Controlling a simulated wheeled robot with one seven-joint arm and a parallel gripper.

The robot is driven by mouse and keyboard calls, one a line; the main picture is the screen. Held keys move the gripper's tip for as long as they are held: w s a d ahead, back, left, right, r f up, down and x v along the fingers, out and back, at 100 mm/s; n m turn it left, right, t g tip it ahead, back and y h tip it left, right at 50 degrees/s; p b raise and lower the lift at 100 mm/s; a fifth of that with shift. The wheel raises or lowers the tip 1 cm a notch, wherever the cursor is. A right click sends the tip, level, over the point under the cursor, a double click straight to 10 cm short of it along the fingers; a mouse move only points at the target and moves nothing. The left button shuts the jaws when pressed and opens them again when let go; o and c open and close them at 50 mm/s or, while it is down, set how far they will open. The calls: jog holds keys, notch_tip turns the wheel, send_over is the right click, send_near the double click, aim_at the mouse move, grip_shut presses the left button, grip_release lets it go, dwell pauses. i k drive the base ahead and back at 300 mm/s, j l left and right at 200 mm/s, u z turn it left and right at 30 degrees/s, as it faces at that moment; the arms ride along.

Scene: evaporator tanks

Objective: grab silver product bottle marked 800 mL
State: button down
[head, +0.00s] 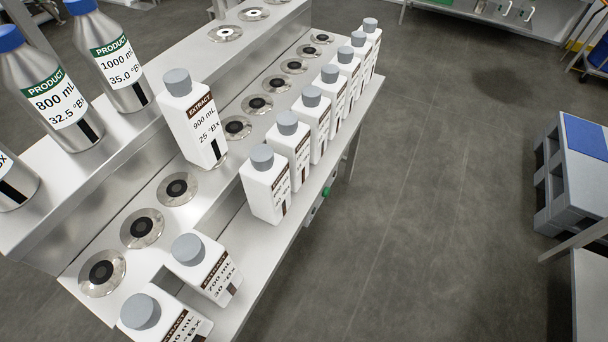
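The silver product bottle marked 800 mL (52,92) stands upright on the upper metal shelf at the far left of the head view. It has a blue cap, a green PRODUCT band and a white label reading 800 mL, 32.5 °Bx. Its left edge is partly cut off by the frame. A similar silver bottle marked 1000 mL, 35.0 °Bx (112,60) stands just behind it to the right. Another silver bottle (14,185) is mostly cut off at the left edge. My gripper is not in view.
White extract bottles with grey caps line the lower shelf (232,292); one marked 900 mL (196,124) stands farther in. Round metal ports (142,228) run along the bench. Open floor (420,180) lies to the right, with a grey pallet box (575,170) beyond.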

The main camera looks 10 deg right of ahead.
aim_at(35, 78)
jog(key=i+l, duration=0.1)
jog(key=i, duration=0.3)
jog(key=i+l+u, duration=0.1)
jog(key=u, duration=1.2)
jog(key=i+l, duration=0.05)
